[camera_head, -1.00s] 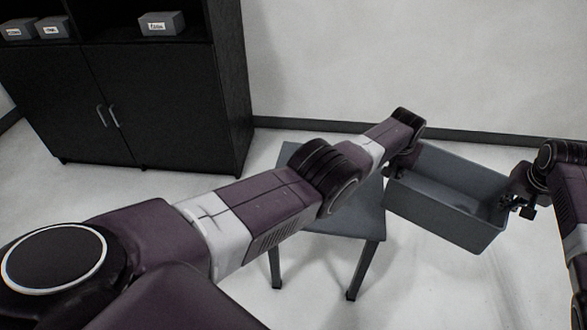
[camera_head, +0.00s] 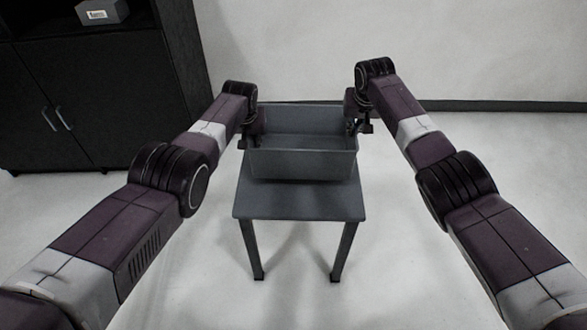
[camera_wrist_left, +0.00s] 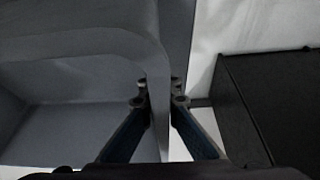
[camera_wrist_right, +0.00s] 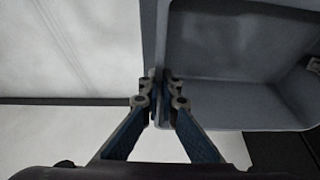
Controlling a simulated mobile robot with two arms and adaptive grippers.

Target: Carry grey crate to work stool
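The grey crate (camera_head: 302,163) is upright and looks empty. In the head view it is at or just above the back part of the grey work stool (camera_head: 300,205); I cannot tell whether it touches the seat. My left gripper (camera_head: 246,138) is shut on the crate's left wall, and the wall shows between its fingers in the left wrist view (camera_wrist_left: 160,98). My right gripper (camera_head: 354,128) is shut on the crate's right wall, which shows between its fingers in the right wrist view (camera_wrist_right: 160,95). The stool's back legs are hidden.
A black cabinet (camera_head: 100,95) stands at the back left, with a small labelled grey box (camera_head: 102,12) on its shelf. A pale wall with a dark skirting is behind the stool. The floor (camera_head: 440,240) around the stool is clear.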

